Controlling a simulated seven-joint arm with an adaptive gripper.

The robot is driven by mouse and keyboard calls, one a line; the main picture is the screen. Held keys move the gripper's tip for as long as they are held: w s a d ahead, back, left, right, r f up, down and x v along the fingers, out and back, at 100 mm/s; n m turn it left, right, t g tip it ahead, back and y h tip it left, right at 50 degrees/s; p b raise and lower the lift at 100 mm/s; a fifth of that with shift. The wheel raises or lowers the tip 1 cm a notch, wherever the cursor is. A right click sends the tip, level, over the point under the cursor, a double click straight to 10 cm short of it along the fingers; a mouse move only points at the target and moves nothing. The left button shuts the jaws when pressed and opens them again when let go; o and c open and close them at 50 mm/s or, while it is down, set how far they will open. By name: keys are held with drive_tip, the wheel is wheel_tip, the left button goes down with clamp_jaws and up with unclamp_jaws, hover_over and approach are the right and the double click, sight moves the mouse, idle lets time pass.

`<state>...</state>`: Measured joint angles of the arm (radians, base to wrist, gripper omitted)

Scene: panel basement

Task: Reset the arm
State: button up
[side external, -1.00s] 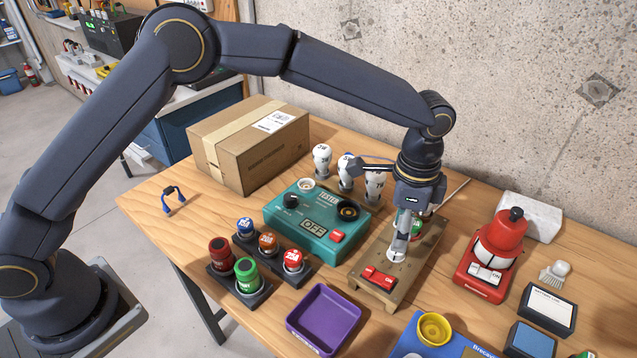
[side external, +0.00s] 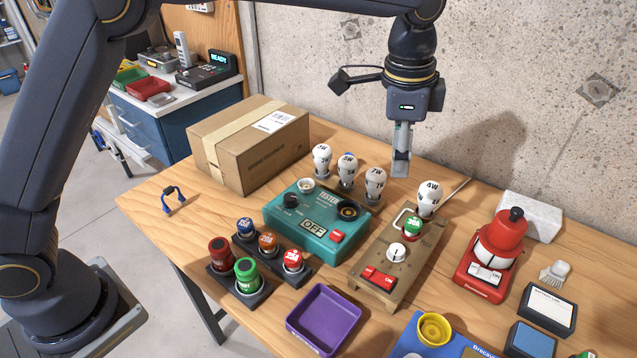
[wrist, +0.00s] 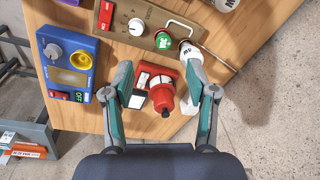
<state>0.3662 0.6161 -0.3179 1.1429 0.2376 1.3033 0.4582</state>
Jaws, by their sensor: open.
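My gripper (side external: 402,165) is open and empty. In the side external view it hangs in the air above the back of the table, fingers pointing down, clear of everything below. In the wrist view my gripper (wrist: 163,95) shows its two fingers spread wide, with the red device (wrist: 162,97) below between them. The wooden panel (side external: 408,258) stands below and in front of it, with a red switch (side external: 378,278), a white knob (side external: 396,252), a green cap (side external: 413,226) and a bulb marked 4W (side external: 428,198).
Several white bulbs (side external: 346,172) stand behind the teal tester (side external: 318,222), which reads OFF. A cardboard box (side external: 240,150) is at the back left. Several coloured buttons (side external: 268,243) and a purple tray (side external: 323,318) are in front. A red device (side external: 492,253) stands right. Air around my gripper is free.

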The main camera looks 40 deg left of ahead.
drive_tip(key=s+a+r+n+t, duration=0.2)
drive_tip(key=s+a+r, duration=0.1)
drive_tip(key=a+r, duration=0.65)
drive_tip(key=s+a+r+n+t, duration=0.2)
drive_tip(key=s+a+r+n, duration=0.2)
drive_tip(key=s+a, duration=0.65)
drive_tip(key=s+a+f+n, duration=0.6)
drive_tip(key=s+f+n, duration=0.1)
drive_tip(key=s+f, duration=0.4)
drive_tip(key=shift+s+a, duration=0.3)
drive_tip(key=shift+s, duration=0.2)
